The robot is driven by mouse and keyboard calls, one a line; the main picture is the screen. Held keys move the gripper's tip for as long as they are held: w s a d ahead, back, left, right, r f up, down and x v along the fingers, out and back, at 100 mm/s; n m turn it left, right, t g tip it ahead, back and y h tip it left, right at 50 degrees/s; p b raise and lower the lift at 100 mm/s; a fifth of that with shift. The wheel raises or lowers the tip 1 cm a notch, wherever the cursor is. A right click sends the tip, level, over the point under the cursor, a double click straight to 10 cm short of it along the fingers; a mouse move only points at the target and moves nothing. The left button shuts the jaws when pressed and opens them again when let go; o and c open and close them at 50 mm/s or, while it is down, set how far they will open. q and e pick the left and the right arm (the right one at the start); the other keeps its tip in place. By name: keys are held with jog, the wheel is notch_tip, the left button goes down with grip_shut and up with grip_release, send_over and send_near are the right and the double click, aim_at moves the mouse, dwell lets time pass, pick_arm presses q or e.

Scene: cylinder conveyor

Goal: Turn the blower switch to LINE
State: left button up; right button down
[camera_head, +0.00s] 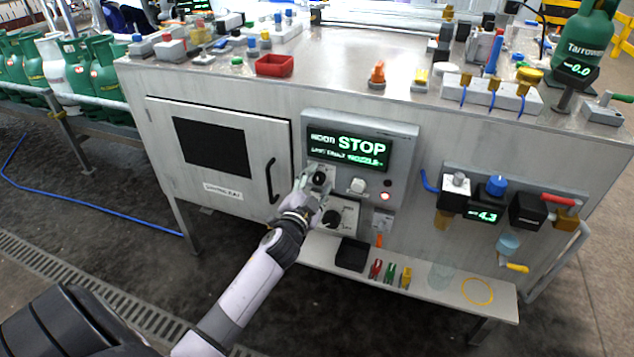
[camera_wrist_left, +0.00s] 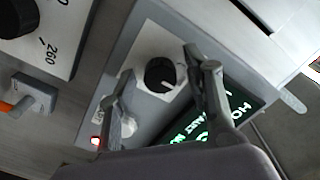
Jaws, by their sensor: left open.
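The blower switch looks to be the black rotary knob (camera_head: 319,178) on a light plate below the green-lit display (camera_head: 350,149), which reads STOP. In the left wrist view the knob (camera_wrist_left: 160,76) shows a white pointer mark. My left gripper (camera_head: 311,183) is at the panel, beside and partly in front of the knob. In the left wrist view its two fingers (camera_wrist_left: 160,62) are spread, one on each side of the knob; contact cannot be told. The LINE label is not readable. My right gripper is not in view.
A second dial (camera_head: 332,218) sits just below, partly behind my left gripper. A white button (camera_head: 357,185) and a lit red lamp (camera_head: 385,196) are to the right. A cabinet door handle (camera_head: 271,181) protrudes to the left. A shelf (camera_head: 440,289) holds small clips below.

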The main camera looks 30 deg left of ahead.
pick_arm(q)
jog(key=shift+s, duration=0.2)
jog(key=v, duration=1.1)
jog(key=shift+s, duration=0.3)
